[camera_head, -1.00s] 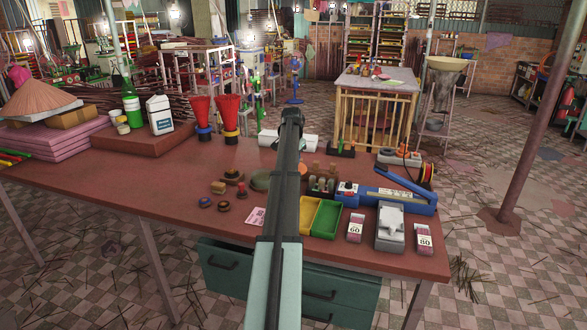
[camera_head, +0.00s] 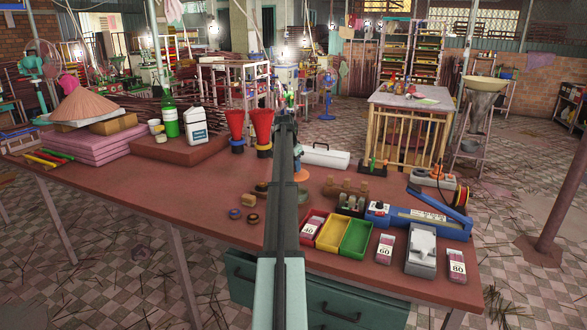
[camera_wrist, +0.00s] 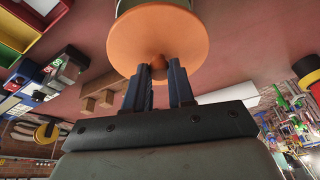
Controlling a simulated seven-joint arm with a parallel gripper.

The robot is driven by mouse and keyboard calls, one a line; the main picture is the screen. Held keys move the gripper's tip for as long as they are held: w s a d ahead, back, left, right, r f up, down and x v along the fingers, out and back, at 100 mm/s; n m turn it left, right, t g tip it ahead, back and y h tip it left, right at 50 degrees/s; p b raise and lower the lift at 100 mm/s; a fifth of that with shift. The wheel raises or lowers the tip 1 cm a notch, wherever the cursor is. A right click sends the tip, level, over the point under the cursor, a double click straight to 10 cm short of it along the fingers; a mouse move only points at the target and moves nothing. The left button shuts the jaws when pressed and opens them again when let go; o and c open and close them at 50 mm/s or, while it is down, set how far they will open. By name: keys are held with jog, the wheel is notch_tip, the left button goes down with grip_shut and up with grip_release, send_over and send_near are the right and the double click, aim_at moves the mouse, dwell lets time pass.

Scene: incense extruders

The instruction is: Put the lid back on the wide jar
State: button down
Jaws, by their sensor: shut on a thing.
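My gripper (camera_wrist: 165,78) is shut on the small knob of an orange round lid (camera_wrist: 172,38) in the wrist view. The lid's disc spreads beyond the fingertips. A pale surface (camera_wrist: 140,4) shows past the lid at the top edge; I cannot tell whether it is the wide jar or whether the lid touches it. In the head view, an orange piece (camera_head: 301,174), seemingly the lid, shows just right of my arm. My arm hides most of that spot and the fingers there.
Right of my arm lie a red tray (camera_head: 312,225), a yellow tray (camera_head: 333,232), a green tray (camera_head: 356,238) and a blue sealer (camera_head: 415,217). Red funnels (camera_head: 261,128) and a white bottle (camera_head: 195,124) stand behind. The table's left front (camera_head: 170,195) is clear.

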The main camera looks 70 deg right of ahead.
jog(key=shift+f, duration=0.15)
jog(key=shift+f, duration=3.1)
jog(key=shift+f, duration=0.15)
jog(key=c, duration=0.9)
grip_release()
jog(key=shift+o, duration=0.5)
jog(key=o, duration=0.4)
